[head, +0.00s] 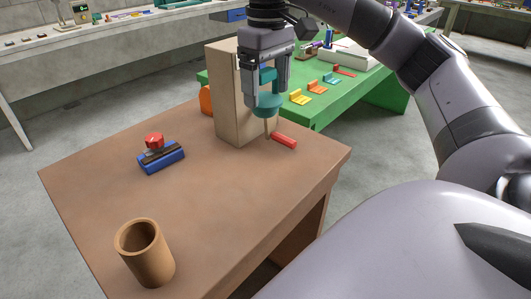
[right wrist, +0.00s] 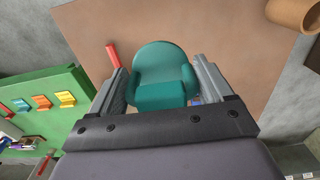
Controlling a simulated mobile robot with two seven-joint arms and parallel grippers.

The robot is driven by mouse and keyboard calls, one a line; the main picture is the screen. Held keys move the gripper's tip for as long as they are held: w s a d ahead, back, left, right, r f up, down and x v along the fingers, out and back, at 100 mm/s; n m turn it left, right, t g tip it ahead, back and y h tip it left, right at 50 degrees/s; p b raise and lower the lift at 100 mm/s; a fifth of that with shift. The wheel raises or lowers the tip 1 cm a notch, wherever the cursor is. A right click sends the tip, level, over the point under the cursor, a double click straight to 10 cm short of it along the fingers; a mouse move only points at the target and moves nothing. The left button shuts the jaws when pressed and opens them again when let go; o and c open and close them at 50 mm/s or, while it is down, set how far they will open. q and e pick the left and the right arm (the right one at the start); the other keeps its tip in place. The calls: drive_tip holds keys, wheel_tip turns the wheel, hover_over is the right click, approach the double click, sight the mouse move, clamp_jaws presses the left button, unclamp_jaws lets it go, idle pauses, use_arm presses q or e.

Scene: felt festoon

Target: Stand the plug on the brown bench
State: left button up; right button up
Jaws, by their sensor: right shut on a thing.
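My right gripper (head: 265,98) is shut on a teal piece (head: 267,110), which looks like the plug. The plug has a block-like grip, a rounded disc below it and a thin tan pin pointing down. It is upright over the far right part of the brown bench (head: 215,205), in front of a tall beige block. I cannot tell whether the pin's tip touches the bench. In the right wrist view the plug (right wrist: 160,75) sits between both fingers (right wrist: 160,90). My left gripper is not in view.
A red bar (head: 284,141) lies just right of the plug. The tall beige block (head: 228,100) stands close behind. A blue block with a red knob (head: 162,157) and a brown cup (head: 145,250) stand on the left and front. The bench's middle is clear. A green table (head: 325,100) is beyond.

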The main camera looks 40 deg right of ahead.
sight(267, 117)
wheel_tip(267, 117, down, 7)
drive_tip(key=shift+b, duration=1.2)
wheel_tip(267, 117, down, 12)
drive_tip(key=shift+r, duration=0.1)
drive_tip(key=shift+f+b, duration=0.2)
drive_tip(key=shift+b, duration=0.1)
drive_tip(key=o, duration=1)
